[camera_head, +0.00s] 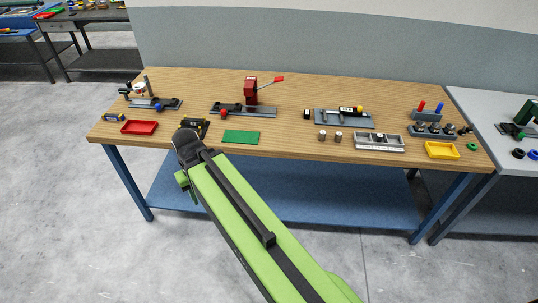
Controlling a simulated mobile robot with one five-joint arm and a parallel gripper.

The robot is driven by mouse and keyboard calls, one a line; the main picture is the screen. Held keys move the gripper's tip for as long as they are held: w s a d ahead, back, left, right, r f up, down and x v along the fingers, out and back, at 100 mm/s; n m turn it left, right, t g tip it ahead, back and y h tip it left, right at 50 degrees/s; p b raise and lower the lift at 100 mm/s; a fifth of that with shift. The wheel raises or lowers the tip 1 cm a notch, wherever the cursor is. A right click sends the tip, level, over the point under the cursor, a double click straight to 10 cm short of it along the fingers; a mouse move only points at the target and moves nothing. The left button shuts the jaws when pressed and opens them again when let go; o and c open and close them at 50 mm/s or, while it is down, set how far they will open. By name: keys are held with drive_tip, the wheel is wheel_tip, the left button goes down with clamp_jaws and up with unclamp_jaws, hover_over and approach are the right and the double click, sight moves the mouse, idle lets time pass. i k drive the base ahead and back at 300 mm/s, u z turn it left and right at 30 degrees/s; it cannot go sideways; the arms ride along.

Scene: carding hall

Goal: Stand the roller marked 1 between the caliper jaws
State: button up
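Two small metal rollers stand upright on the wooden table: a left roller (322,135) and a right roller (338,137). Their marks are too small to read, so I cannot tell which is marked 1. Just behind them lies a grey plate (362,124) carrying what looks like the caliper (330,116), with a yellow and black part at its right. I cannot make out the jaw gap. My gripper (187,138) is at the table's front edge, left of the rollers and apart from them. Its fingers are too dark to show whether they are open.
A dark block with yellow (201,126) is close by my gripper. A green mat (241,137), red tray (139,127), red press (251,91), metal rack (379,142) and yellow tray (442,151) share the table (290,90). Clear wood lies between mat and rollers.

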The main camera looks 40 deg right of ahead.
sight(322, 133)
drive_tip(key=u, duration=0.3)
drive_tip(key=i, duration=1.15)
drive_tip(key=z, duration=0.85)
drive_tip(key=i, duration=0.6)
drive_tip(key=z, duration=0.1)
drive_tip(key=k, duration=0.75)
drive_tip(key=z, duration=0.2)
drive_tip(key=i, duration=0.7)
drive_tip(key=u, duration=0.1)
